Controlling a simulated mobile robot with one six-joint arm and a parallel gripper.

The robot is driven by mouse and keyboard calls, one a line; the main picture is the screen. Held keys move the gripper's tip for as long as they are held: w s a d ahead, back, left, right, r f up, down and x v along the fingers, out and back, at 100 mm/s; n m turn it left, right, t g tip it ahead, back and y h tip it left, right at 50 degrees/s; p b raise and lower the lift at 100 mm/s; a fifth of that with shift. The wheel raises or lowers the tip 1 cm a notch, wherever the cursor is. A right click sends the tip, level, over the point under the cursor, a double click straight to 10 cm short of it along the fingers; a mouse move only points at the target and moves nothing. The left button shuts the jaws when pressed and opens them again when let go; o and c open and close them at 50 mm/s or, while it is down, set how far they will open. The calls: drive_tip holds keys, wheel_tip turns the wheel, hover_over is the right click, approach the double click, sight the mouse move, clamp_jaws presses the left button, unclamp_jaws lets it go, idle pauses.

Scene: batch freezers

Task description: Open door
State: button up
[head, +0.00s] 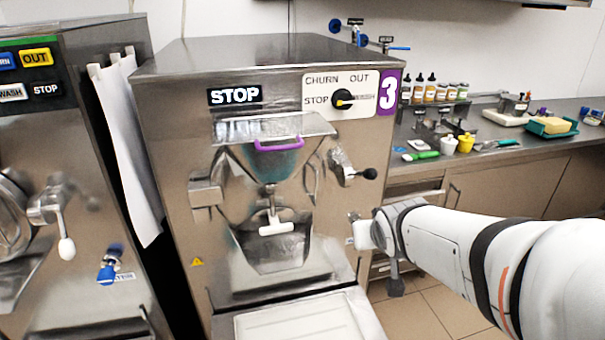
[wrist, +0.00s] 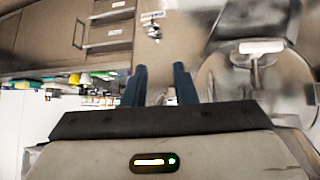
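The batch freezer marked 3 (head: 160,100) stands in the middle of the head view. Its metal front door (head: 258,165) is funnel-shaped, with a purple handle (head: 278,144) along the top and a white T-shaped handle (head: 277,228) below. The door appears shut against the front. A latch lever with a black knob (head: 369,174) sits right of the door. The door's white handle also shows in the wrist view (wrist: 262,47), at upper right. My gripper (wrist: 162,70) is open; its two dark fingers are apart with nothing clearly between them. My arm reaches in from the right, beside the freezer's lower right.
Another freezer (head: 75,190) stands at left, with a white cloth (head: 130,140) between the machines. A counter (head: 480,155) with bottles, cups and utensils runs along the right. A pale tray-like surface (head: 300,323) projects below the door.

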sight(317, 201)
drive_tip(key=w+a+n+t+y+b, duration=0.1)
drive_tip(key=w+a+t+y, duration=0.1)
drive_tip(key=w, duration=0.4)
drive_tip(key=w+a+n+t+y+b, duration=0.1)
drive_tip(key=w+a+t+y+b, duration=0.1)
drive_tip(key=w, duration=0.5)
drive_tip(key=w+a+f+n+t+y+b, duration=0.1)
drive_tip(key=w+a+n+t+y+b, duration=0.1)
drive_tip(key=w+a, duration=0.4)
drive_tip(key=shift+w+f+t+y, duration=0.1)
drive_tip(key=shift+w+t+y, duration=0.65)
drive_tip(key=shift+y, duration=0.25)
drive_tip(key=shift+s, duration=0.15)
drive_tip(key=shift+c, duration=0.3)
clamp_jaws()
